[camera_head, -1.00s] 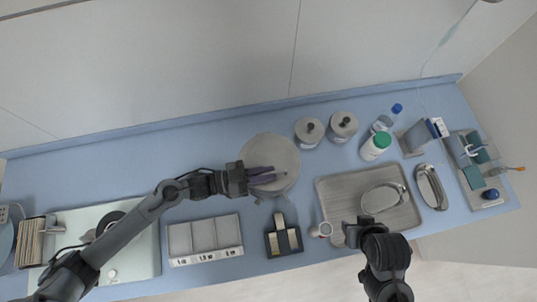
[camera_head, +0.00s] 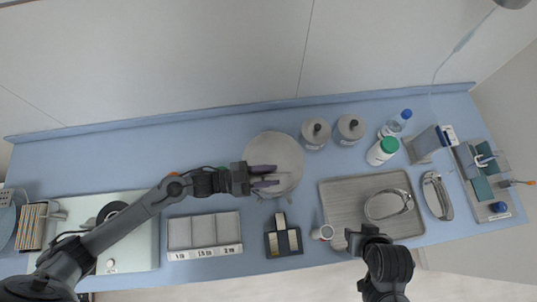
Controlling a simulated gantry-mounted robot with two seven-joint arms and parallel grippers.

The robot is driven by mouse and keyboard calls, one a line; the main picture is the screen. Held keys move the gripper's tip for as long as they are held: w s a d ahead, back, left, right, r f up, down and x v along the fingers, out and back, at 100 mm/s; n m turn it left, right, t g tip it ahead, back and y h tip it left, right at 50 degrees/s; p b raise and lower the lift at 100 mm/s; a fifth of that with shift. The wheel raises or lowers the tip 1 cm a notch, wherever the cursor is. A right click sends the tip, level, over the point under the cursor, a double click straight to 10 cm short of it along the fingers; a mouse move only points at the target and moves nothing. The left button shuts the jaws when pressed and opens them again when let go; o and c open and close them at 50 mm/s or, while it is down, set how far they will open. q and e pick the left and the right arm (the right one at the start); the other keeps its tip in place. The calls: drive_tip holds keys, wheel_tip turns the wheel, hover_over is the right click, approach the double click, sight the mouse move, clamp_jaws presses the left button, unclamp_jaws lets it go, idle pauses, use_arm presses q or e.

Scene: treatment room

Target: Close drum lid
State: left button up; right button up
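The drum (camera_head: 286,150) is a round, grey-beige metal vessel near the middle of the blue counter. Its flat round top faces up at me. I cannot tell from above whether the lid is fully seated. My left gripper (camera_head: 268,177) reaches in from the left over the drum's top, with its two purple-grey fingers spread apart. A small pale strip shows between the fingers; I cannot tell if they touch it. My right gripper (camera_head: 356,240) is at the front edge of the steel tray (camera_head: 341,195), and its fingers are too hidden to read.
Two lidded canisters (camera_head: 315,135) stand behind right of the drum, with a green-capped bottle (camera_head: 382,152) beyond. A three-part tray (camera_head: 204,231) and a dark block holder (camera_head: 283,240) lie in front. The counter behind left of the drum is clear.

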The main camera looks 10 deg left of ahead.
use_arm(q)
drive_tip(key=b+v, duration=0.1)
drive_tip(key=v, duration=0.9)
drive_tip(key=shift+a, duration=0.35)
drive_tip(key=shift+s, duration=0.1)
